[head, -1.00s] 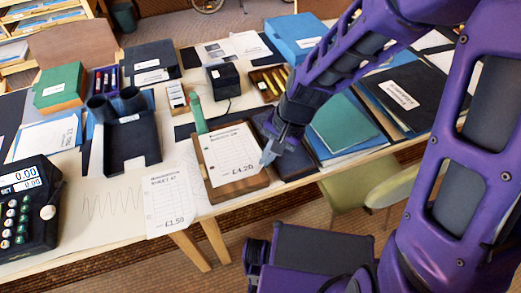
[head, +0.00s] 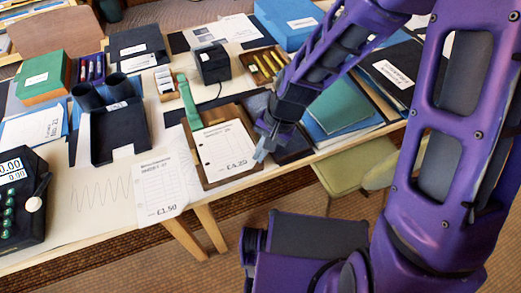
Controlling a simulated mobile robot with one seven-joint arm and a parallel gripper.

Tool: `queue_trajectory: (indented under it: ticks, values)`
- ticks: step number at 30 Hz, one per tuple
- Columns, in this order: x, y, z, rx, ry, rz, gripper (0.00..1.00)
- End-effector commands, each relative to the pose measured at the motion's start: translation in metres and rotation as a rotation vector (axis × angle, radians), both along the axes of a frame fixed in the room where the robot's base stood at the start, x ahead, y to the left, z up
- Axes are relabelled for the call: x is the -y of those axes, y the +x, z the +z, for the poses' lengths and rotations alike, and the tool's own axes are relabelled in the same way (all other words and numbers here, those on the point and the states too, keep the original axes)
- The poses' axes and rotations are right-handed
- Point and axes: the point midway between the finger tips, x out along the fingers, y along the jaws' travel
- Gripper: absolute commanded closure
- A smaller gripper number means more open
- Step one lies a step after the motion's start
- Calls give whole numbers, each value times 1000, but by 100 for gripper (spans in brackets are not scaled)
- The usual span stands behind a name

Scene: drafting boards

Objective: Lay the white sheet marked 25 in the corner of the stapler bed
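The white sheet (head: 225,152), its heading apparently ending in 25, has a printed table and a price near its foot. It lies over the wooden stapler bed (head: 231,112), with bare wood showing along the far end. The sheet's near edge is close to the bed's near edge. The stapler's green arm (head: 188,102) stands at the bed's far left. My gripper (head: 261,152) is at the sheet's right edge, low over the bed's right side. Its fingertips appear closed on that edge; the small gap between them is hard to see.
Another sheet (head: 164,185), priced £1.50, hangs over the table's front edge. A dark tray (head: 118,135) and a calculator (head: 22,205) stand left. A black box (head: 212,64) and a pen tray (head: 262,68) are behind. Folders (head: 340,112) lie right.

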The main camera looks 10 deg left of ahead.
Motion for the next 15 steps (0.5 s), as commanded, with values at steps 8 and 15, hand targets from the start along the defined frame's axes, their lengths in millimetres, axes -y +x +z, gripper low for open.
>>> queue_trajectory:
  ticks: [8,15]
  values:
    - [0,0,-4,0,0,0,100]
    - [0,0,-4,0,0,0,75]
